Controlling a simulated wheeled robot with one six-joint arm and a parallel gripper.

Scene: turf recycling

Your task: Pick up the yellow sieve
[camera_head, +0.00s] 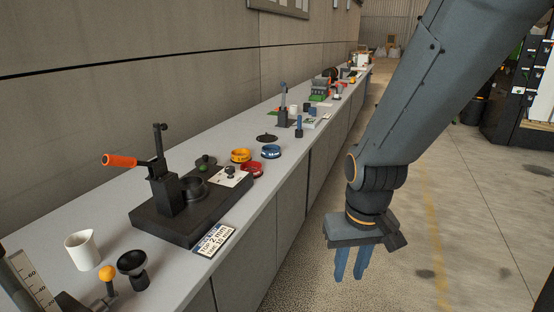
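The yellow sieve (241,156) is a small round ring lying on the grey counter, toward the wall side. A red sieve (252,169) sits just in front of it and a blue sieve (271,152) to its right, all close together. My gripper (350,278) hangs fingers down over the floor in front of the counter, well to the right of the sieves and apart from them. Its two blue fingers show a narrow gap between them with nothing held in it.
A black press (175,200) with an orange handle stands left of the sieves on the counter (120,216). A white cup (82,250), a black funnel-like piece (133,268) and a label sign (214,242) are nearer. A dark stand (284,112) is farther along. The aisle floor is clear.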

